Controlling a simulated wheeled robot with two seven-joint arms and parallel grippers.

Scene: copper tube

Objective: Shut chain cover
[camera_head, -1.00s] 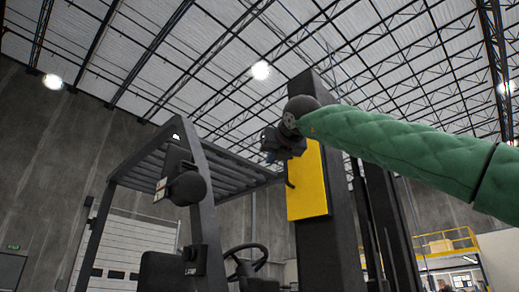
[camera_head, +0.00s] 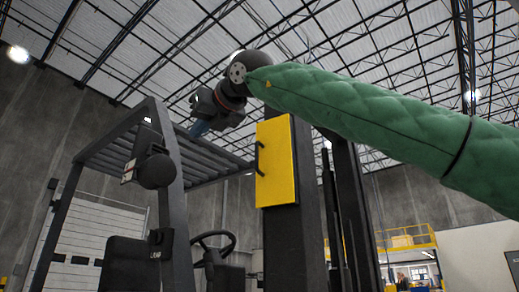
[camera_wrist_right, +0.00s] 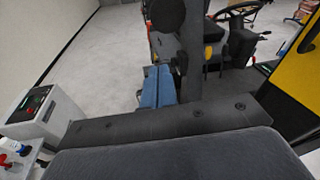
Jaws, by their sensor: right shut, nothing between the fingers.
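The chain cover is a yellow panel (camera_head: 278,165) on the dark mast of a forklift in the head view, with a dark handle (camera_head: 260,158) on its left edge. I cannot tell whether a gap lies behind it. The cover also shows as a yellow patch at the right edge of the right wrist view (camera_wrist_right: 300,72). My right gripper (camera_head: 198,129) is up and left of the handle, apart from the cover. Its blue fingers are shut and empty, and also show in the right wrist view (camera_wrist_right: 157,88). My left gripper is not in view.
The forklift's overhead guard (camera_head: 215,160) and front post with a dark round fitting (camera_head: 157,171) stand left of the cover. A steering wheel (camera_head: 214,239) is below. Open air lies between my right gripper and the handle.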

